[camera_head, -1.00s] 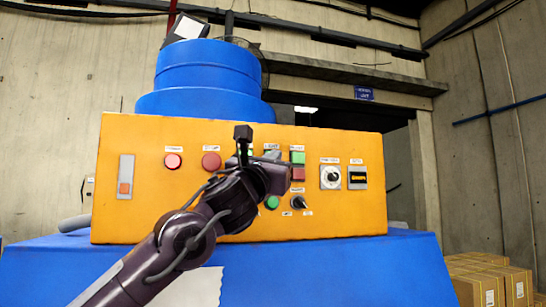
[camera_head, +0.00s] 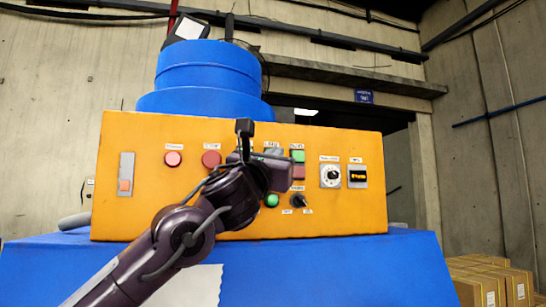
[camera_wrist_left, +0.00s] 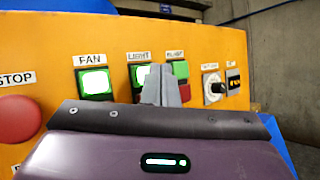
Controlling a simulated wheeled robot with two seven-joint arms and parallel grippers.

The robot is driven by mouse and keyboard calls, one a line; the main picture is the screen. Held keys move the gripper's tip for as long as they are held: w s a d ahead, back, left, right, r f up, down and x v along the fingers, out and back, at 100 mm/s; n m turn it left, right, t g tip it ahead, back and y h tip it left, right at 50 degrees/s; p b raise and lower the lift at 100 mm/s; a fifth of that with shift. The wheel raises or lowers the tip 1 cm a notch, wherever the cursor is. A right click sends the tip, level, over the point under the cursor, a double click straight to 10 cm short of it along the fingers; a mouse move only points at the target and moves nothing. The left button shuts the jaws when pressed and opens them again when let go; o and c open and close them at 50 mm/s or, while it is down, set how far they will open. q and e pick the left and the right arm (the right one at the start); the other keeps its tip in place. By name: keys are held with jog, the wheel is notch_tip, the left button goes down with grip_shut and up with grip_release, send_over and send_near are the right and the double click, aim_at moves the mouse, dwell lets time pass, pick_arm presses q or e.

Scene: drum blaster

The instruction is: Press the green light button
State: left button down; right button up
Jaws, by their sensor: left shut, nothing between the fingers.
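The light button (camera_wrist_left: 144,73) is a lit green square under a "LIGHT" label in the left wrist view, partly hidden by my fingers. My left gripper (camera_wrist_left: 161,86) is shut and empty, its grey fingertips in front of that button's right side. I cannot tell whether they touch it. In the head view my left gripper (camera_head: 274,156) is in front of the orange control panel (camera_head: 340,215) and hides most of the light button. My right gripper is not in view.
A lit green fan button (camera_wrist_left: 94,82) is left of the light button. A green-over-red button pair (camera_wrist_left: 181,70) is close on the right. A red stop button (camera_wrist_left: 18,118) is at the far left. A dial (camera_head: 331,175) and a small display (camera_head: 357,175) are further right.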

pick_arm(q)
jog(key=s+b, duration=0.1)
jog(key=s+d, duration=0.1)
jog(key=s, duration=0.1)
jog(key=s+b, duration=0.1)
jog(key=shift+s+d+b, duration=0.25)
jog(key=shift+s+b, duration=0.05)
jog(key=shift+s, duration=0.05)
dwell(0.8)
